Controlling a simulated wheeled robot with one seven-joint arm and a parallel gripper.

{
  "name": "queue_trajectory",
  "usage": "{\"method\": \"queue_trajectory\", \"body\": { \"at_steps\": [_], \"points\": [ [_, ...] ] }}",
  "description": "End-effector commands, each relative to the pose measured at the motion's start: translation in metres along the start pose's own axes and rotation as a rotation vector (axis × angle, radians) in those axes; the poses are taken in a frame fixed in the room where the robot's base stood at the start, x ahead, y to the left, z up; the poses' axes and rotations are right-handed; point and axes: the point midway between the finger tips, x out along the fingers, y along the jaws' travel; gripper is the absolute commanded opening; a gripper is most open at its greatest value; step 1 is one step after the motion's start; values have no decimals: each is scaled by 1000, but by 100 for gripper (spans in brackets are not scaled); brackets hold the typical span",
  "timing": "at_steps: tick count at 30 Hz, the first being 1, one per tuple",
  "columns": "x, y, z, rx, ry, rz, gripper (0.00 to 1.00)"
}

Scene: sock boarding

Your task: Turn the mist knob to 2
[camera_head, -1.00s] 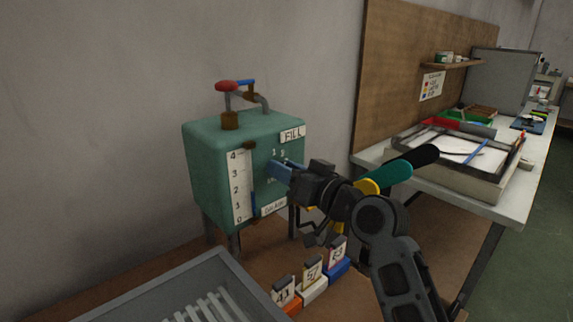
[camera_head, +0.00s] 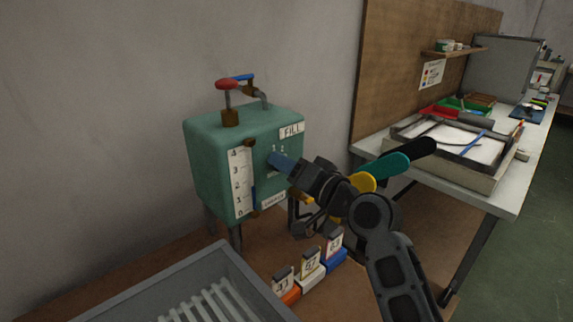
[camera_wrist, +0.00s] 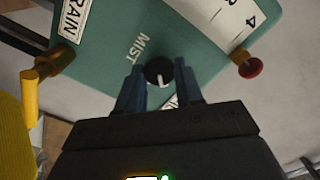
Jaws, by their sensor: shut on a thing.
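The mist knob (camera_wrist: 157,70) is a small round black dial with a white pointer line. It sits on the front of the green tank (camera_head: 212,125), beside the word MIST in the wrist view. The pointer line runs toward the bottom of the wrist view. My gripper (camera_wrist: 160,84) has its two blue fingers on either side of the knob, shut on it. In the head view my gripper (camera_head: 277,161) is against the tank's front and hides the knob. The numbers around the knob are mostly covered or too small to read.
A level scale (camera_head: 241,184) marked 0 to 4 is left of the knob. A red-handled valve (camera_head: 227,84) tops the tank. Below stand several numbered blocks (camera_head: 310,272) and a grey tray (camera_head: 215,262). A white table (camera_head: 505,200) with frames is at right.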

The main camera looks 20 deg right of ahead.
Motion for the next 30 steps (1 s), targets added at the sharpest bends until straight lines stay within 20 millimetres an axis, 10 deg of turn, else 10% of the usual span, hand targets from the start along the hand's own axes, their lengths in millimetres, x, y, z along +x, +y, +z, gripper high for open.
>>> {"method": "queue_trajectory", "body": {
  "at_steps": [7, 8, 15, 30],
  "points": [
    [0, 1, 0, 0, 1, 1, 5],
    [0, 1, 0, 0, 1, 1, 38],
    [0, 0, 0, -1, 1, 0, 60],
    [-33, 2, 2, 0, 1, 0, 60]
  ]
}}
